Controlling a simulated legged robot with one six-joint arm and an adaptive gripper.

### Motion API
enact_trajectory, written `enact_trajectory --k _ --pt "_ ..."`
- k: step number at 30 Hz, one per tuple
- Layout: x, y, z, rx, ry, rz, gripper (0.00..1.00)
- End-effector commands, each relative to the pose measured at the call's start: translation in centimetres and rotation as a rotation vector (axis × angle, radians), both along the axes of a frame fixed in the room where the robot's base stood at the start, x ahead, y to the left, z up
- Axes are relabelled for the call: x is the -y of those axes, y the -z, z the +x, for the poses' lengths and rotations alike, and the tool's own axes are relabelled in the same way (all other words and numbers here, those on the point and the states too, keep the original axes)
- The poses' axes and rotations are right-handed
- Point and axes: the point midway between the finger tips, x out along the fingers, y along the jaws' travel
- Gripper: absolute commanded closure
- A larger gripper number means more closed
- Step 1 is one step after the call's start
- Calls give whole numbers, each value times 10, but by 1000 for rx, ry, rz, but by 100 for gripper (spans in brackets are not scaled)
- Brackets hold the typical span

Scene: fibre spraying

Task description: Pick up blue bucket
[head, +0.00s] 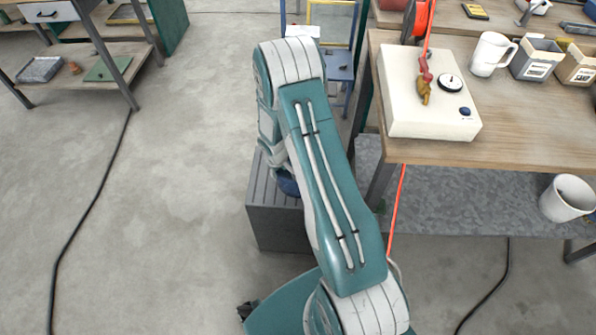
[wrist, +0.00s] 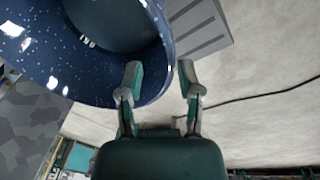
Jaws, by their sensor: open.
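The blue bucket (wrist: 75,80) is dark blue with white speckles and fills the upper left of the wrist view, its dark round opening facing the camera. My gripper (wrist: 160,68) is open. Its left finger overlaps the bucket's opening and its right finger lies outside the rim, so the bucket's edge shows between the fingertips. I cannot tell whether either finger touches it. In the head view my arm hides the fingers.
A grey slatted box (head: 275,225) stands on the floor by my arm. A wooden workbench (head: 510,150) with a lower metal shelf (head: 470,200) is at the right. An orange hose (head: 397,205) hangs beside it. The concrete floor at left is mostly clear, with a black cable (head: 90,205).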

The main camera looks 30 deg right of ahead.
Motion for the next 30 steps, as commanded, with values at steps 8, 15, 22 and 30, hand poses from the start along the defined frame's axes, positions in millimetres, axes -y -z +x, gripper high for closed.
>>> enact_trajectory --k 8,15,22,30 --pt "3 41 -1 -3 -2 0 54" --pt "4 48 0 -1 -1 0 54" --pt "4 48 0 -2 -1 -1 100" --pt "4 47 1 0 0 -1 100"
